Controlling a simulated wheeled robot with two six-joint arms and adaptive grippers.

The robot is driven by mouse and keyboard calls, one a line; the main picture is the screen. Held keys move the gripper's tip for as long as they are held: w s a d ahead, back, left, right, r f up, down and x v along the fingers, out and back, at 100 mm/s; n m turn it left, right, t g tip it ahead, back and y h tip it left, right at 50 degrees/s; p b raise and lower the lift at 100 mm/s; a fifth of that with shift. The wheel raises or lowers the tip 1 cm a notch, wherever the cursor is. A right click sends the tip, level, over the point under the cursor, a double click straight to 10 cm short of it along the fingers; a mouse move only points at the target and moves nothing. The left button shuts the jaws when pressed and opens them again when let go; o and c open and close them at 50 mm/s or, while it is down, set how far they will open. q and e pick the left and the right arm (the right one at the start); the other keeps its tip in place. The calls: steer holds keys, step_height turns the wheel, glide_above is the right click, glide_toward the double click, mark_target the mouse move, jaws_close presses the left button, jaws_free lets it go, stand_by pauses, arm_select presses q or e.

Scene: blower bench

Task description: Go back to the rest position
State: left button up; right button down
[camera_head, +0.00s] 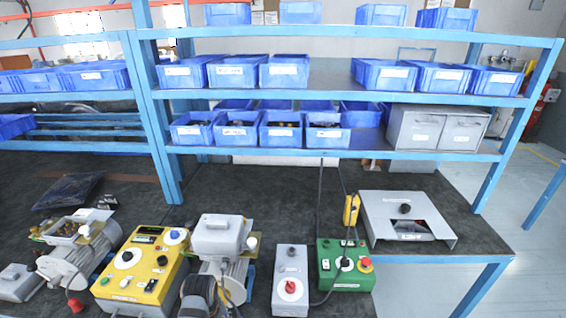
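Neither of my grippers shows in the head view, and no arm reaches in over the bench. The dark bench top (250,190) is in front of me. On it stand a blower motor (222,255) with a grey box on top and a second motor unit (80,258) at the left. A yellow control box (140,270) with knobs stands between them. A grey box with a red knob (290,280) and a green control box (345,265) stand right of the middle.
A blue shelf frame (330,155) with blue bins (285,72) and grey drawers (436,128) rises behind the bench. A grey metal housing (440,212) lies at the right near the bench edge. A black cable (321,200) hangs down to the green box. The bench's back middle is clear.

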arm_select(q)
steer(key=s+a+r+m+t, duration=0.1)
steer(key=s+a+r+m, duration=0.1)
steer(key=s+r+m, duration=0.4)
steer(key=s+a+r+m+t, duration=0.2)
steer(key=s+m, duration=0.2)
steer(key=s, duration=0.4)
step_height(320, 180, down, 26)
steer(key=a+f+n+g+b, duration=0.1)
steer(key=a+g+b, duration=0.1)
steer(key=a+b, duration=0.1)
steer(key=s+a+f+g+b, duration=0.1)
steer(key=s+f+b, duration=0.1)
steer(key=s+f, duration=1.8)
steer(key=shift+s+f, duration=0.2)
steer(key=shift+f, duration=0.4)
